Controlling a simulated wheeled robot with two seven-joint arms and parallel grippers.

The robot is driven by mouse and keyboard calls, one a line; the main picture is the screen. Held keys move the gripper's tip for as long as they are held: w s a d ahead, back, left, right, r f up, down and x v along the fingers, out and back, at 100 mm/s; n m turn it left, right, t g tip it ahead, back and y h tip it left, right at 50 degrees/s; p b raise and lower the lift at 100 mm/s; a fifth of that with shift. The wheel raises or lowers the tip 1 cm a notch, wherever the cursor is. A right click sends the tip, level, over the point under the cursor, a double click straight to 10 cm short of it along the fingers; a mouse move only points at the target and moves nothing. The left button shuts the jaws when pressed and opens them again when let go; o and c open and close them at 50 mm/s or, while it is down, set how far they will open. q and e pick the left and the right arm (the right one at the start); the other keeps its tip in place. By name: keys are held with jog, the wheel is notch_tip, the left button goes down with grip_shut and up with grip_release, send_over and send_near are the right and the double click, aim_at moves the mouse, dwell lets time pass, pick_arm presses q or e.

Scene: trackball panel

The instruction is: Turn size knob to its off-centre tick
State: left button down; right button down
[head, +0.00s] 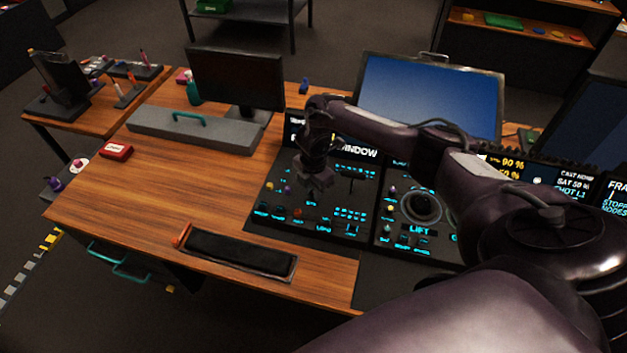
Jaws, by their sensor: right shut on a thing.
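My right arm reaches in from the right over the desk, and my right gripper (313,186) points down onto the left black control panel (262,190). Its fingers are shut on a small control there, which I take to be the size knob. The fingers hide the knob, so its pointer and tick marks cannot be seen. The panel's labels near it are too small to read clearly. My left gripper is not in view.
A second panel with a ring-shaped trackball (421,206) and a "LIFT" label lies to the right, partly under my arm. A blue screen (430,92) and a dark monitor (238,80) stand behind. The wooden desktop (150,195) at left is mostly clear; a black tray (240,254) lies in front.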

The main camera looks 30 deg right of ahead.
jog(key=m+p, duration=0.1)
jog(key=m, duration=0.1)
jog(key=m+p, duration=0.2)
jog(key=m, duration=0.1)
jog(key=shift+a+r+m, duration=0.1)
jog(key=shift+r+m, duration=0.1)
jog(key=shift+m, duration=0.1)
jog(key=shift+f+m+p, duration=0.1)
jog(key=shift+m+p, duration=0.85)
jog(key=shift+m, duration=0.65)
jog(key=shift+w, duration=0.1)
jog(key=c, duration=1.3)
grip_release()
notch_tip(320, 180, up, 8)
jog(key=shift+f, duration=0.15)
